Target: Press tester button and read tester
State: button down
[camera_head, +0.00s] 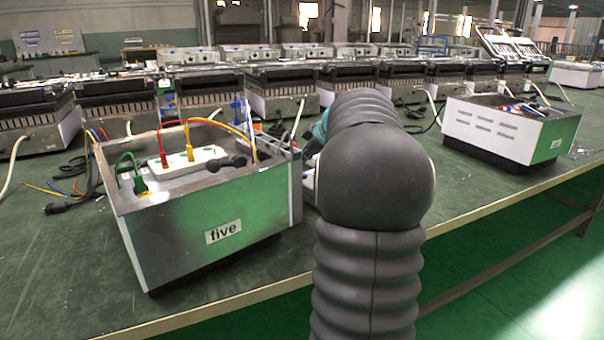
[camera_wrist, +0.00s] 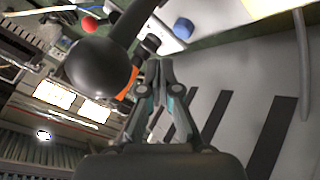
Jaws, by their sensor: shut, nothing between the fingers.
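A metal box labelled "five" (camera_head: 180,228) stands on the bench left of my arm in the head view. Inside it lies a white unit (camera_head: 208,158) with red and yellow plugs and a black part on it. I cannot tell whether this is the tester. In the wrist view my gripper (camera_wrist: 160,70) is shut and empty. Beside its fingertips, to the left, is a black rounded part with an orange ring (camera_wrist: 98,66). A blue block (camera_wrist: 183,28) sits on a white surface above. No readout is legible.
The green bench (camera_head: 60,285) carries a row of slotted metal units behind. A white box (camera_head: 510,130) stands at the right. A red round part (camera_wrist: 90,24) is at upper left in the wrist view; a pale slotted surface (camera_wrist: 225,110) lies right. Loose cables lie left of the box.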

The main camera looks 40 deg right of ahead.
aim_at(304, 179)
jog(key=shift+r+p, duration=0.65)
jog(key=shift+r, duration=1.1)
jog(key=shift+a, duration=0.1)
